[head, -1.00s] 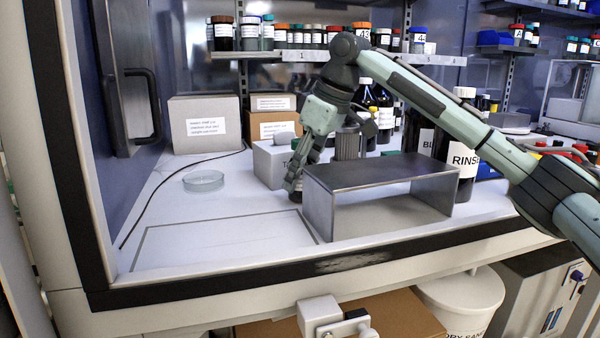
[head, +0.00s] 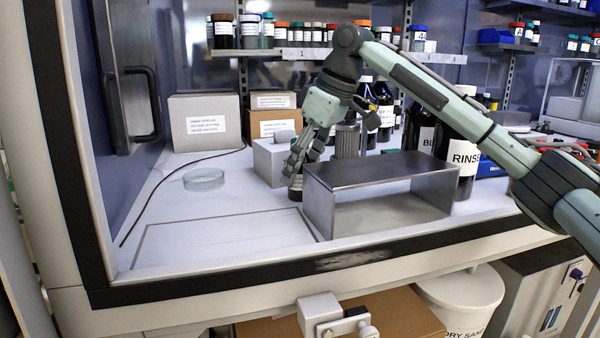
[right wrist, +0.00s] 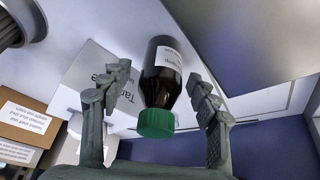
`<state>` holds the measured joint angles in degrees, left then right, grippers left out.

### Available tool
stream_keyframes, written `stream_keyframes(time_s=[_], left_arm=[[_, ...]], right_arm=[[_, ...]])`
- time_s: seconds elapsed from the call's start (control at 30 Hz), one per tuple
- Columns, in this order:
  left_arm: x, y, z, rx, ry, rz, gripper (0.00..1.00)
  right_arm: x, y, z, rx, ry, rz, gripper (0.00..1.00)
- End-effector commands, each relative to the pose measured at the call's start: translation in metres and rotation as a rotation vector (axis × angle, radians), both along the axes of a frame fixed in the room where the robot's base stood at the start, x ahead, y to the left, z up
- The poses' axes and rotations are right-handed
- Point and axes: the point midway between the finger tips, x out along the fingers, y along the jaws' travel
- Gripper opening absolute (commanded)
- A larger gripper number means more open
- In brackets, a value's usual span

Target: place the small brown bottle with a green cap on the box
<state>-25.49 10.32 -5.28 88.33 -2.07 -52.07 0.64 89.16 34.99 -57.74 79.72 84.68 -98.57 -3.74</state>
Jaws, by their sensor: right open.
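The small brown bottle with a green cap (right wrist: 164,75) lies between the spread fingers of my right gripper (right wrist: 160,70) in the right wrist view, with gaps on both sides. In the head view the bottle (head: 295,194) stands on the worktop left of the metal stand, mostly hidden behind the fingers. My right gripper (head: 292,176) is open around it. A pale grey box (head: 268,163) stands just behind and left of the gripper. In the wrist view this box (right wrist: 88,72) shows lettering starting "Tar". My left gripper is out of view.
The metal stand (head: 375,170) is close on the right, with a ribbed metal cylinder (head: 347,142) behind it. Cartons (head: 205,105) stand at the back left. A glass dish (head: 204,179) lies left. Large bottles (head: 460,180) stand right. The outlined front-left worktop is clear.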

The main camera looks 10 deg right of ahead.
Motion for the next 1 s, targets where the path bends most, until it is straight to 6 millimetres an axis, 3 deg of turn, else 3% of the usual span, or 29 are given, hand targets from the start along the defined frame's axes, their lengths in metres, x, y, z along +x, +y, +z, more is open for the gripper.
stream_keyframes(time_s=[0.3, 0.5, 1.0], left_arm=[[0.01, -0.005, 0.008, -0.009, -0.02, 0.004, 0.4], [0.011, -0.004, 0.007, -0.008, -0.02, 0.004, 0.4], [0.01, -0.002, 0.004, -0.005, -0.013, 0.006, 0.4]], right_arm=[[-0.018, -0.019, 0.064, 0.002, -0.002, 0.001, 0.61], [-0.026, -0.027, 0.092, 0.0, -0.001, 0.001, 0.61], [-0.029, -0.031, 0.101, 0.0, 0.0, 0.001, 0.61]])
